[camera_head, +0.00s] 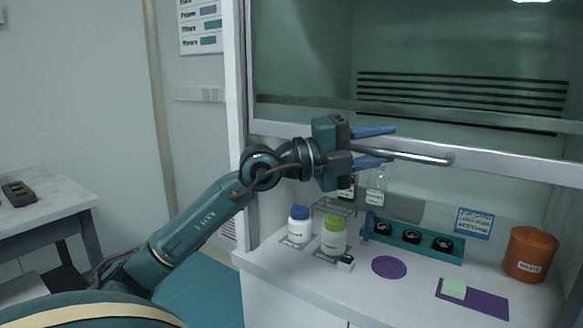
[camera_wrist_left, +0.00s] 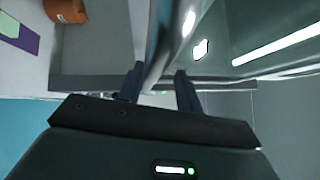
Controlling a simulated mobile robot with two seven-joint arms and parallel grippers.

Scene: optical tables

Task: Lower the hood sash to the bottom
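The hood sash (camera_head: 500,163) is raised, with its lower frame well above the work surface. Its long metal handle (camera_head: 425,156) runs along the front of that frame. My left gripper (camera_head: 392,146) is at the handle's left part, its two blue fingers apart, one above and one below the bar. In the left wrist view the handle (camera_wrist_left: 165,40) runs between the fingers of the gripper (camera_wrist_left: 161,80), and a gap shows beside the bar. Whether a finger touches it I cannot tell. My right gripper is not in view.
On the hood's work surface (camera_head: 330,283) stand a blue-capped bottle (camera_head: 299,226), a green-capped bottle (camera_head: 334,237), a teal rack (camera_head: 412,240) and an orange waste jar (camera_head: 527,254). A purple disc (camera_head: 389,267) lies at the front. A side table (camera_head: 50,208) stands at the left.

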